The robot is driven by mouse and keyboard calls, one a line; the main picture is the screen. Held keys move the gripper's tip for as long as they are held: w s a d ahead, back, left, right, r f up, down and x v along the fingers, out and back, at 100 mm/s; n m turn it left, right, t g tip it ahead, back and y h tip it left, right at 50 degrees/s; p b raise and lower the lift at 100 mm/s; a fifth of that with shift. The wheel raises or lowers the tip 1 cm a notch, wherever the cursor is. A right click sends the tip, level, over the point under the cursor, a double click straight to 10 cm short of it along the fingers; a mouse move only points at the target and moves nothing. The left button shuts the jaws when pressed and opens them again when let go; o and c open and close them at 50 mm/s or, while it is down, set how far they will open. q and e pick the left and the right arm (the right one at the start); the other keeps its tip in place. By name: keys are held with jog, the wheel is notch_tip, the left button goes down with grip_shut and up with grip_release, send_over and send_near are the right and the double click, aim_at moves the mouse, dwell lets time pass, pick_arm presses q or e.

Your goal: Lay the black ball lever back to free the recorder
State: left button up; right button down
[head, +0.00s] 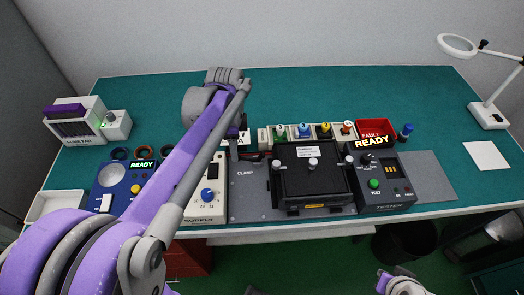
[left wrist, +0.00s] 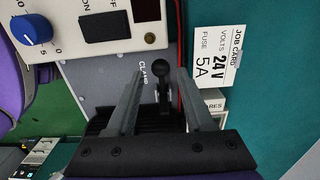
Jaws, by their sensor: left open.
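The black ball lever (left wrist: 162,69) shows in the left wrist view beside the word CLAMP on a grey plate (left wrist: 98,82). My left gripper (left wrist: 159,76) is open, its two fingers on either side of the lever in that view; I cannot tell whether either touches it. In the head view my own purple arm hides the lever and most of the left gripper. The black box that looks like the recorder (head: 312,178) sits on the grey plate (head: 245,182), right of the CLAMP label. Only part of my right arm shows at the bottom edge.
A tester (head: 385,182) reading READY stands right of the recorder. Several coloured fuse posts (head: 303,131) and a red tray (head: 374,128) stand behind it. A power supply with a blue knob (head: 208,195) is on the left. A job card (left wrist: 214,70) lies close to the gripper.

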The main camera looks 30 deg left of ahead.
pick_arm(q)
jog(key=shift+r+p, duration=1.15)
jog(key=shift+r, duration=1)
pick_arm(e)
jog(key=r, duration=0.1)
jog(key=w+r, duration=0.1)
jog(key=r, duration=0.1)
jog(key=shift+r, duration=0.15)
pick_arm(q)
jog(key=s+d+f+n+t, duration=0.1)
jog(key=s+d+f+n, duration=0.1)
jog(key=s+d+n, duration=0.1)
jog(key=s+d+f+n+t, duration=0.2)
jog(key=s+d+n, duration=0.2)
jog(key=d, duration=0.1)
jog(key=s+d+f+n+t, duration=0.2)
jog(key=s+d+n, duration=0.2)
jog(key=shift+s+f, duration=0.1)
jog(key=shift+s, duration=0.05)
jog(key=shift+s+d+f+n+t, duration=0.2)
jog(key=shift+f+n+t, duration=0.05)
jog(key=shift+n+t, duration=0.05)
jog(key=shift+s, duration=0.1)
pick_arm(e)
jog(key=shift+s, duration=0.15)
